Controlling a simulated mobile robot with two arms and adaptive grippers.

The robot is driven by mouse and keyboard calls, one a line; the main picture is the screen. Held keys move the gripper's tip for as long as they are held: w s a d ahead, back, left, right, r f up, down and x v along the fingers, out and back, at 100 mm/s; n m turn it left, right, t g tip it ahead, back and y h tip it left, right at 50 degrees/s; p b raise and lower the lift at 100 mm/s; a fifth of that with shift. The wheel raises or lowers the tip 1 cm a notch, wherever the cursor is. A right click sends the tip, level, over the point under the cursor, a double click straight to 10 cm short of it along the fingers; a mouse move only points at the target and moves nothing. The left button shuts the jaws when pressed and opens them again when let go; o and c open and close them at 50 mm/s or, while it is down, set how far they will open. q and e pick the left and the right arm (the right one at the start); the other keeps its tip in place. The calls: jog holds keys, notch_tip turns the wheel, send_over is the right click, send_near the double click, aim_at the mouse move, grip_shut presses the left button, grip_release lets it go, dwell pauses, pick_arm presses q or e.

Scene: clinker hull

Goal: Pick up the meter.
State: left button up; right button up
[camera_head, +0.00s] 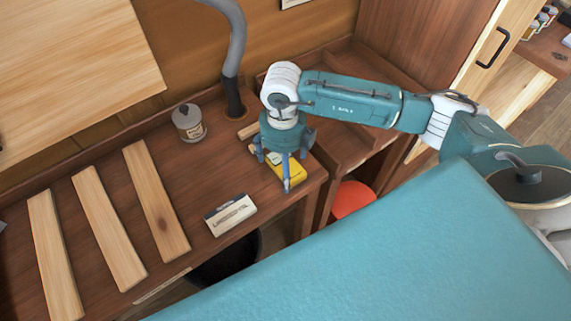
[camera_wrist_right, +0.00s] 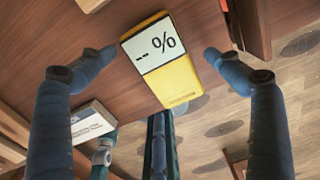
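The meter (camera_head: 290,172) is a yellow device lying on the wooden bench near its right end, partly hidden under my right gripper in the head view. In the right wrist view the meter (camera_wrist_right: 162,62) shows a pale screen with "-- %" and lies between the fingertips, tilted in the picture. My right gripper (camera_head: 279,174) points down over it. Its fingers are apart on either side of the meter in the wrist view (camera_wrist_right: 157,52), with gaps to both edges. My left gripper is not in view.
Several light planks (camera_head: 108,227) lie on the bench at left. A small labelled box (camera_head: 229,214) lies near the front edge, and a lidded jar (camera_head: 188,123) stands at the back. A grey hose (camera_head: 236,50) rises behind my right gripper. An orange-red bucket (camera_head: 352,199) stands below.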

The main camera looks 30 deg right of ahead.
jog(key=c, duration=1.2)
jog(key=shift+r, duration=0.1)
jog(key=shift+c, duration=0.2)
